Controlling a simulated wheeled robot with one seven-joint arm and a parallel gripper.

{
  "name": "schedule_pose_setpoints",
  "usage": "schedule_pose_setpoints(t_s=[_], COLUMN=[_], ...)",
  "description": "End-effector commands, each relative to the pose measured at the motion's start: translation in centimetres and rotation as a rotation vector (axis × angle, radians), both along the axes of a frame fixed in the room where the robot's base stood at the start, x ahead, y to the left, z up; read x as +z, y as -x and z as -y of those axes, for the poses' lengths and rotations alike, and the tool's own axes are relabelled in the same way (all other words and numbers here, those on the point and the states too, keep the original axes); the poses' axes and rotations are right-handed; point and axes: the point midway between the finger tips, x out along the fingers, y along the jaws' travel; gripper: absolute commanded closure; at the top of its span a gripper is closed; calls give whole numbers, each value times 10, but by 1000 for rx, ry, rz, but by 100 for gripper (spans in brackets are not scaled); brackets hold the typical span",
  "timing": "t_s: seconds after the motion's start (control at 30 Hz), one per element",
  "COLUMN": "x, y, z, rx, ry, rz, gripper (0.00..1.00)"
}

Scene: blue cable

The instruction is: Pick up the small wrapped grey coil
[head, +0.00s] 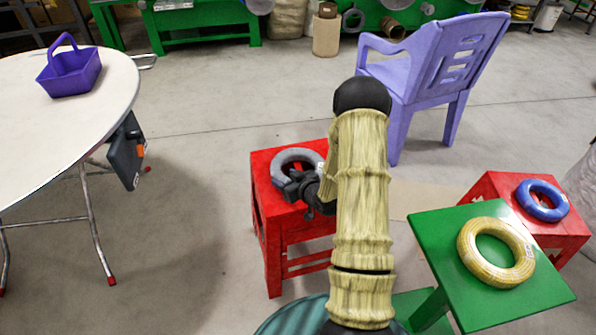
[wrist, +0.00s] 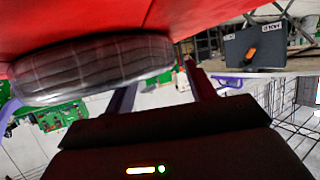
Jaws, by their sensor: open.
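The small wrapped grey coil (head: 283,158) lies flat on the red stool (head: 263,190) left of my arm in the head view. My gripper (head: 296,188) is at its near right side and hides part of its rim. In the wrist view the coil (wrist: 90,68) fills the upper left, against the red stool top (wrist: 110,18). My gripper (wrist: 160,90) shows there with its two dark fingers apart and nothing held between them. The left finger tip is close to the coil's edge; I cannot tell whether it touches.
A yellow coil (head: 468,255) lies on a green stool (head: 435,228) and a blue coil (head: 533,206) on another red stool (head: 487,188), at right. A purple chair (head: 400,80) stands behind. A white table (head: 40,140) with a purple basket (head: 70,76) is at left. Floor is clear between.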

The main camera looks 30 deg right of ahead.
Motion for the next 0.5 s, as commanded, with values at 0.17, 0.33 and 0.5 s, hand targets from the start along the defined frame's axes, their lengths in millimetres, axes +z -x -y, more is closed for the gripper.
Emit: schedule_pose_setpoints(t_s=[0.17,0.33,0.5], x=[-5,-5,-5], y=[-13,-13,-13], z=[-3,-3,-3], rx=[-1,-1,-1], ry=[1,0,0], rz=[1,0,1], gripper=[45,45,45])
